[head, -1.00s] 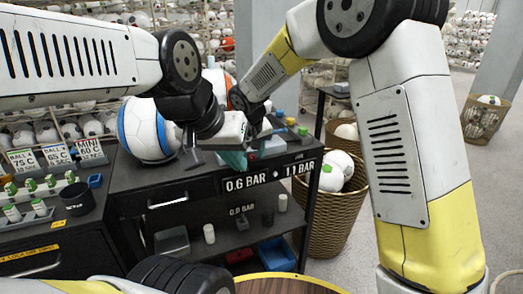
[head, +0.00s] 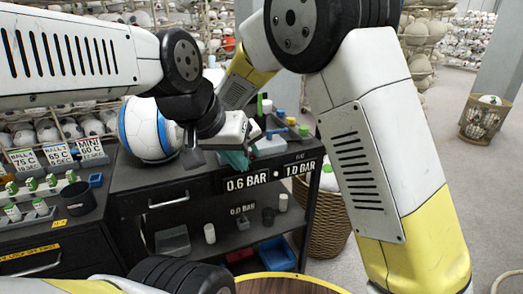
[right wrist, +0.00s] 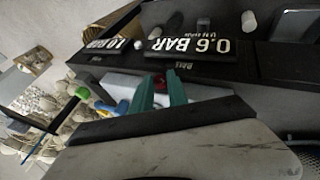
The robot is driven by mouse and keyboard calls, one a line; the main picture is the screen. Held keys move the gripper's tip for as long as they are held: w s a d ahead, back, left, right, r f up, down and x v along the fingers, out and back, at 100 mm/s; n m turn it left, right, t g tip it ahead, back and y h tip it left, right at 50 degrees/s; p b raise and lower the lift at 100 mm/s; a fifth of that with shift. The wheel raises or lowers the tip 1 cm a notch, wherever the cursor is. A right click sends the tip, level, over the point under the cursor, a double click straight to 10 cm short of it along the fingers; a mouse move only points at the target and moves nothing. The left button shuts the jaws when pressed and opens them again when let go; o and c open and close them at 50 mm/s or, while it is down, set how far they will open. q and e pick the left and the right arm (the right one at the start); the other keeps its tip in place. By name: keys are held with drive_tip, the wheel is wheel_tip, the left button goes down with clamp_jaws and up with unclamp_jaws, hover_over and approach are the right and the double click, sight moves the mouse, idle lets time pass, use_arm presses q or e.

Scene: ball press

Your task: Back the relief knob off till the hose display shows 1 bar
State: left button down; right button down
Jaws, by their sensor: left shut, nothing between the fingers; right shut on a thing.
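My right gripper (right wrist: 160,92) points down over the black cart top, its teal fingers shut on a small red part, apparently the relief knob (right wrist: 160,80), which is mostly hidden between them. In the head view the right fingers (head: 236,160) show behind the cart's front edge. The left display (head: 247,181) reads 0.6 BAR and the right display (head: 301,168) reads 1.0 BAR; the small labels above them are hard to read. My left gripper (head: 193,157) is shut and empty beside the white-and-blue ball (head: 147,129), partly hidden by its own wrist; I cannot tell if it touches the ball.
A green-tipped tool (right wrist: 83,93) stands close to my right gripper. Price signs (head: 58,153) and a black cup (head: 77,198) stand at left. Baskets of balls (head: 484,120) are on the floor at right. My right arm covers much of the right side.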

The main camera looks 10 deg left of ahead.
idle(0.3)
drive_tip(key=c, duration=1.3)
unclamp_jaws()
drive_tip(key=shift+w+d+r+m+g+y, duration=0.1)
drive_tip(key=shift+w+d+m+g+y, duration=0.1)
drive_tip(key=shift+g+y, duration=0.3)
drive_tip(key=shift+w+d+m+g+y, duration=0.15)
drive_tip(key=shift+g+y, duration=0.15)
drive_tip(key=shift+y, duration=0.4)
drive_tip(key=a+v, duration=0.1)
drive_tip(key=v, duration=0.7)
drive_tip(key=s+d+r+m, duration=0.1)
drive_tip(key=s+d, duration=0.3)
drive_tip(key=d, duration=0.5)
drive_tip(key=s+d+r+m+y, duration=0.1)
drive_tip(key=s+d+r, duration=0.3)
drive_tip(key=d, duration=0.4)
drive_tip(key=s+d+r+m, duration=0.2)
drive_tip(key=s+d, duration=0.3)
drive_tip(key=d, duration=0.4)
drive_tip(key=shift+d+r+m, duration=0.25)
drive_tip(key=shift+d+m, duration=0.05)
drive_tip(key=shift+m, duration=0.05)
